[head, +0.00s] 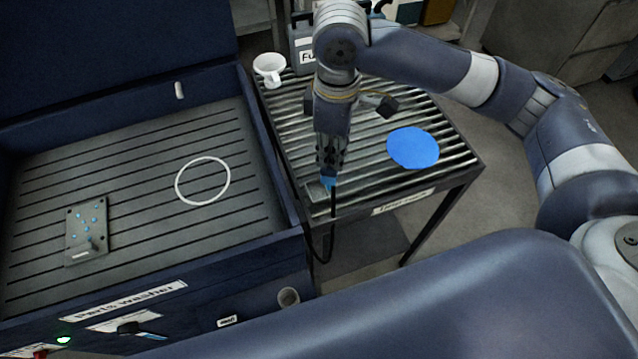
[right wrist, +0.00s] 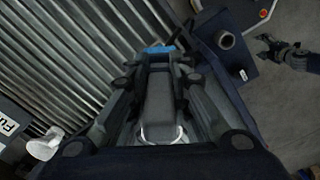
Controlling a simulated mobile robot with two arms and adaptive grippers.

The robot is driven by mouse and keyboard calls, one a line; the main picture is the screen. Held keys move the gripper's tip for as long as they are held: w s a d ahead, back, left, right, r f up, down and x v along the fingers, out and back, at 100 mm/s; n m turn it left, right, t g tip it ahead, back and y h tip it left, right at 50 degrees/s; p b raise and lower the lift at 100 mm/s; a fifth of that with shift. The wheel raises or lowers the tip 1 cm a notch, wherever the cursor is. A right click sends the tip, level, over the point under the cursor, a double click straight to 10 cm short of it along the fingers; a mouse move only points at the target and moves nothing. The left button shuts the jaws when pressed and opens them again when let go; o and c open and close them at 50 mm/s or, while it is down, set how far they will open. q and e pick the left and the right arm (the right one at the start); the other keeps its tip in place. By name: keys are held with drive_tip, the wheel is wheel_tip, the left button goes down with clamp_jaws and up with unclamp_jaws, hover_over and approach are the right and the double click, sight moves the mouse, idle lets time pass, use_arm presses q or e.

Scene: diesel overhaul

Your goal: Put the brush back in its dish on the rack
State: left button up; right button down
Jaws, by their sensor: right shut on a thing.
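My right gripper (head: 328,176) points down over the near left corner of the slatted rack (head: 455,160). It is shut on the brush, of which a blue part (head: 328,183) shows at the fingertips. The same blue part shows in the right wrist view (right wrist: 158,49), between the fingers. A dark cord or handle hangs beside it past the rack's front edge. In the right wrist view, what seems my left gripper (right wrist: 270,46) is small and dark.
A blue disc (head: 413,148) lies on the rack to the right. The open parts washer (head: 140,165) at left holds a white ring (head: 203,181) and a drilled plate (head: 87,232).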

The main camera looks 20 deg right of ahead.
drive_tip(key=shift+w+a+r+n, duration=0.3)
drive_tip(key=shift+w+a+n, duration=0.15)
drive_tip(key=shift+n, duration=0.55)
use_arm(q)
drive_tip(key=shift+r+p, duration=1.7)
drive_tip(key=shift+r, duration=0.15)
use_arm(e)
drive_tip(key=shift+w+a+f+n, duration=0.25)
drive_tip(key=shift+f+n, duration=0.55)
drive_tip(key=shift+f, duration=0.85)
drive_tip(key=shift+w+a+f+n, duration=0.1)
drive_tip(key=shift+w+f+n, duration=0.25)
drive_tip(key=shift+f+n, duration=0.85)
drive_tip(key=shift+w+a+f+n, duration=0.2)
drive_tip(key=shift+w+f+n, duration=0.15)
drive_tip(key=shift+f, duration=1.7)
drive_tip(key=shift+s+f, duration=0.1)
drive_tip(key=shift+f, duration=0.05)
drive_tip(key=c, duration=1.5)
unclamp_jaws()
